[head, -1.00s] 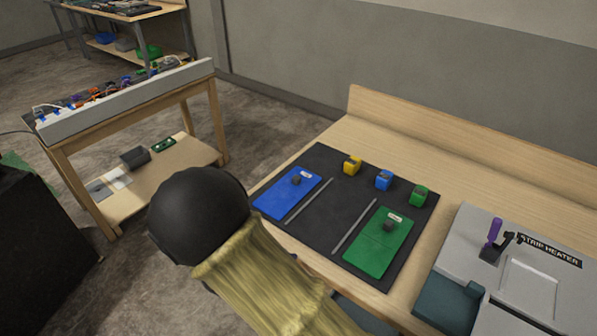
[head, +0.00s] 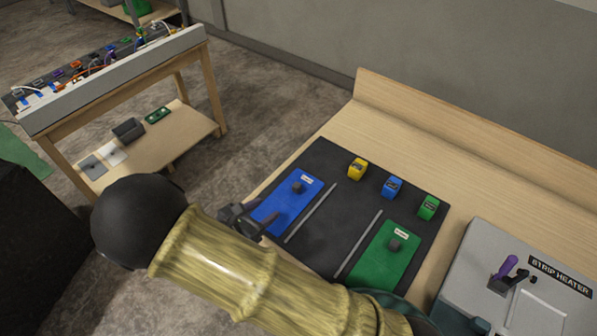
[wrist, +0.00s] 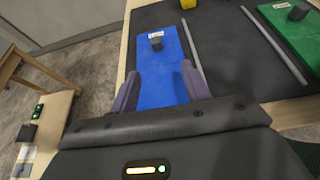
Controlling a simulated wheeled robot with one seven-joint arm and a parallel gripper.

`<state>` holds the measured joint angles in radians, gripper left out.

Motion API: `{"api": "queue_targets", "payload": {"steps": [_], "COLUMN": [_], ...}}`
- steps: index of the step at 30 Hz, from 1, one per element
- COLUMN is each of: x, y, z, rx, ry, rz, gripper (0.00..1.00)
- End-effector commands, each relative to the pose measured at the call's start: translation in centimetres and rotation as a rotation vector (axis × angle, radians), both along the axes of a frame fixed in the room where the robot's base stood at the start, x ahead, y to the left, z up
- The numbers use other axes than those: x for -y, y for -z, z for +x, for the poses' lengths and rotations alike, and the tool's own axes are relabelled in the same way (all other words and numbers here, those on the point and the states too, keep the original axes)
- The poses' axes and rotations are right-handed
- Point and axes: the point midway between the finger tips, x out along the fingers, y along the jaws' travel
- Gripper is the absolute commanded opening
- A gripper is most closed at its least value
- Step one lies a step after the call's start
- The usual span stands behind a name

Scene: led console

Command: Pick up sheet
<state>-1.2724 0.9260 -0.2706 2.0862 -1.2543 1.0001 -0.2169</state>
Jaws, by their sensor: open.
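A flat blue sheet (head: 285,205) with a dark knob and a small white label lies on the left of the black mat (head: 325,235). A similar green sheet (head: 385,262) lies on the mat's right; my arm hides its near end. My gripper (head: 262,219) is open at the near left end of the blue sheet. In the wrist view my gripper (wrist: 162,88) has its fingers on either side of the near part of the blue sheet (wrist: 160,75), with nothing held. I cannot tell how high the fingers are above it.
Two grey strips lie between the sheets. Yellow (head: 357,168), blue (head: 392,187) and green (head: 428,207) blocks stand along the mat's far edge. A strip heater (head: 520,275) with a purple-handled lever is at right. A low wooden stand (head: 150,140) is at left.

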Motion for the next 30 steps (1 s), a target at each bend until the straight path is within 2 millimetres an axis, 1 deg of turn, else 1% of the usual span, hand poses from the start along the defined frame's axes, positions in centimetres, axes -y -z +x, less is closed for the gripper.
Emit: {"api": "queue_targets", "payload": {"steps": [4,13,16,20,30], "x": [-0.2,0.1,0.4,1.3,4.7], "y": [-0.2,-0.1,0.0,0.6,2.8], "z": [0.0,0.2,0.5,1.8,6.2], "rx": [0.003,0.003,0.003,0.002,0.002], "ry": [-0.01,-0.004,-0.005,-0.003,-0.005], "rz": [-0.008,-0.008,-0.009,-0.011,-0.011], "gripper": [0.47,0.47,0.47,0.47,0.47]}}
